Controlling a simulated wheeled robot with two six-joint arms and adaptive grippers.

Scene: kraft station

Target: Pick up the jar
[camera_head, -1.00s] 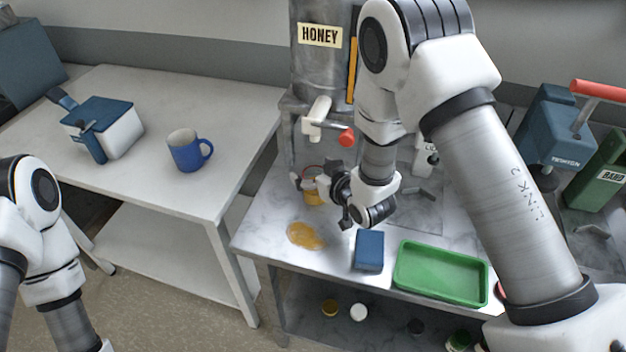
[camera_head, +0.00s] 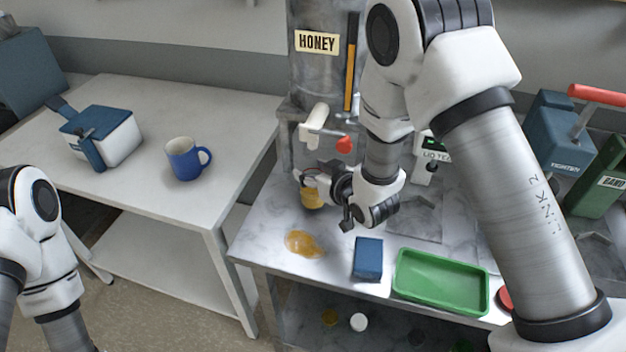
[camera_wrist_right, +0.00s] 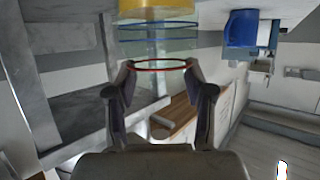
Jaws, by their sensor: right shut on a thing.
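The jar (camera_head: 312,199) is clear, with amber honey in its lower part, and stands below the honey tank's tap. In the right wrist view the picture is upside down: the jar (camera_wrist_right: 157,45) has its yellow contents at the top, blue rings and a red ring near its rim. My right gripper (camera_head: 318,181) is shut on the jar near the red ring; its fingers (camera_wrist_right: 158,72) lie on either side. I cannot tell whether the jar's base touches the counter. My left arm shows at the lower left, but its gripper is out of view.
The honey tank (camera_head: 315,80) with its red-ended tap (camera_head: 320,135) rises close behind the jar. A honey puddle (camera_head: 303,243), a blue block (camera_head: 367,259) and a green tray (camera_head: 440,282) lie in front. A blue mug (camera_head: 184,160) stands on the left table.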

